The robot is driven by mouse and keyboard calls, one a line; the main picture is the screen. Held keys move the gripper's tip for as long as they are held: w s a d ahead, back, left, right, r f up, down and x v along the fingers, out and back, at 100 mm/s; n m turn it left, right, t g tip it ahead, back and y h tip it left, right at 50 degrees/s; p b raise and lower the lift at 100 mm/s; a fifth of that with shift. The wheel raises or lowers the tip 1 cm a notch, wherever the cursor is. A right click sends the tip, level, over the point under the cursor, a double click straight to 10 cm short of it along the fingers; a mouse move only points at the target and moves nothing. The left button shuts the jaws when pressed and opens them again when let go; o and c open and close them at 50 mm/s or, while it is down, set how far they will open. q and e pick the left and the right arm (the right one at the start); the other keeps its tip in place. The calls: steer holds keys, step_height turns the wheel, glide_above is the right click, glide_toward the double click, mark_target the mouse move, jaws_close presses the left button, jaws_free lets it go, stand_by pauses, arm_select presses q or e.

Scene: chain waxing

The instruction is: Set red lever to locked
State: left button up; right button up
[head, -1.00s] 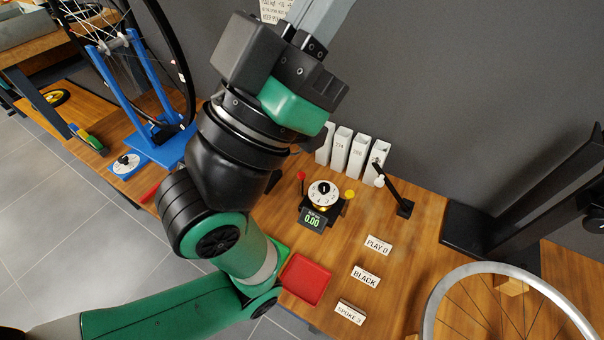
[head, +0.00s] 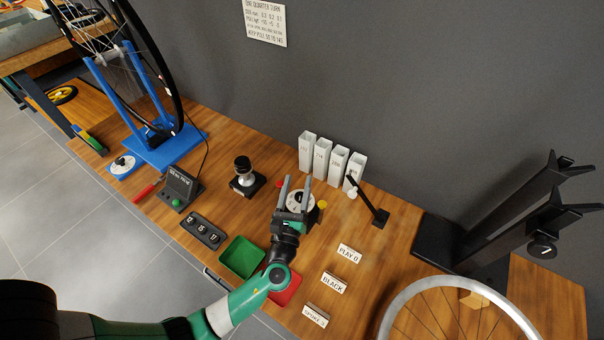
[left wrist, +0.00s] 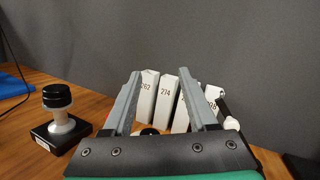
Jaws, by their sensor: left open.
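The device with the white round dial (head: 297,199) stands on the bench, with a yellow knob (head: 322,205) at its right. My left gripper (head: 296,184) is open, with its two grey fingers over the dial device in the head view. My right gripper is not in view.
White numbered boxes (head: 322,158) stand behind the device. A black-knobbed post (head: 245,178) is to its left, and a black angled arm stand (head: 370,205) is to its right. Green (head: 242,257) and red (head: 287,289) trays lie in front. Label blocks (head: 349,254) stand at right.

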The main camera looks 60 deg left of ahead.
arm_select(q)
steer(key=s+f+m+h, duration=0.1)
steer(key=s+f+m, duration=0.1)
steer(key=s+f, duration=0.3)
steer(key=g+p, duration=0.2)
glide_toward(279, 187)
steer(key=shift+m+h, duration=0.3)
steer(key=shift+m, duration=0.1)
steer(key=b+x, duration=0.1)
steer(key=x, duration=0.2)
steer(key=b+x, duration=0.1)
steer(key=x, duration=0.3)
steer(key=b+x, duration=0.1)
steer(key=x, duration=0.2)
steer(key=shift+a+r+b, duration=0.2)
steer(key=shift+r+b, duration=0.05)
steer(key=shift+b, duration=0.1)
steer(key=shift+w+a+r, duration=0.1)
steer(key=shift+w+a, duration=0.2)
steer(key=shift+a, duration=0.05)
jaws_close()
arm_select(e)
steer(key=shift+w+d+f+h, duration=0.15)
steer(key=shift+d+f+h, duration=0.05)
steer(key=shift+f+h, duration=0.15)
